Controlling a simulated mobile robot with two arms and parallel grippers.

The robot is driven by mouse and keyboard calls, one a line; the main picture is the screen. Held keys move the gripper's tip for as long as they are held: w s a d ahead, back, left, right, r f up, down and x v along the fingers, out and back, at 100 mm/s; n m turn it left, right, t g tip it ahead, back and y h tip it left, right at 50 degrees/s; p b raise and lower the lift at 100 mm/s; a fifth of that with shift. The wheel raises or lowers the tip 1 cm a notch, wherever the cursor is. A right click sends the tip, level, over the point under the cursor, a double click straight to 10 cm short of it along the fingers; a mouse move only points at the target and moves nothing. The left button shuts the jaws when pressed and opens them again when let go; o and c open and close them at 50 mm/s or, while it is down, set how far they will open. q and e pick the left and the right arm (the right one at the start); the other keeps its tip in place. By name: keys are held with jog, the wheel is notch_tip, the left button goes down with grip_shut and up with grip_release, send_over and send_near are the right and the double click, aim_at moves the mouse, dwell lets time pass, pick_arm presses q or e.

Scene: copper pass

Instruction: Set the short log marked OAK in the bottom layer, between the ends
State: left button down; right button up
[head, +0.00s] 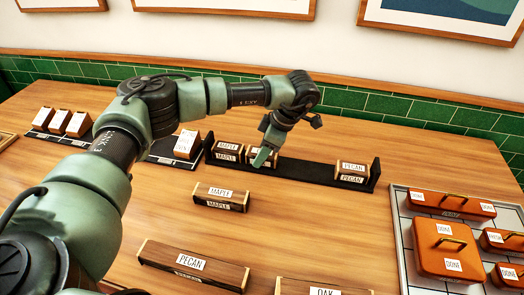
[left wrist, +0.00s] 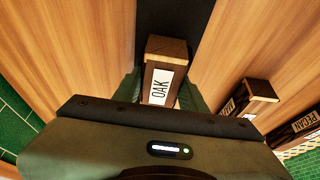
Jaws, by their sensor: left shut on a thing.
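My left gripper (head: 265,155) is shut on a short wooden log with a white label. In the left wrist view the log (left wrist: 165,60) reads OAK and sits between my fingers. It is at the long dark rack (head: 310,171), just right of the MAPLE end block (head: 229,149) and left of the PECAN end block (head: 352,172). In the head view my fingers hide part of the log, and I cannot tell whether it touches the rack floor. The rack floor between the log and the PECAN block is bare. My right gripper is not in view.
A short MAPLE log (head: 221,198), a longer PECAN log (head: 194,265) and an OAK-marked log (head: 325,291) lie in front. A tray (head: 401,235) with orange boxes stands at right. Labelled blocks (head: 62,122) stand at left. Green tiled wall (head: 410,120) is behind.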

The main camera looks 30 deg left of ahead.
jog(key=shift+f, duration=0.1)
pick_arm(q)
jog(key=c, duration=0.8)
grip_release()
jog(key=shift+f, duration=0.1)
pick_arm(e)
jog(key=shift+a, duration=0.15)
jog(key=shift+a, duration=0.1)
pick_arm(q)
jog(key=shift+r, duration=0.2)
jog(key=shift+d+r, duration=0.15)
jog(key=shift+r, duration=0.1)
jog(key=b+v, duration=0.2)
jog(key=v, duration=0.8)
jog(key=shift+d+r+b, duration=0.15)
jog(key=shift+r+b, duration=0.1)
jog(key=shift+b, duration=0.05)
jog(key=shift+d+r, duration=0.1)
jog(key=shift+r, duration=0.35)
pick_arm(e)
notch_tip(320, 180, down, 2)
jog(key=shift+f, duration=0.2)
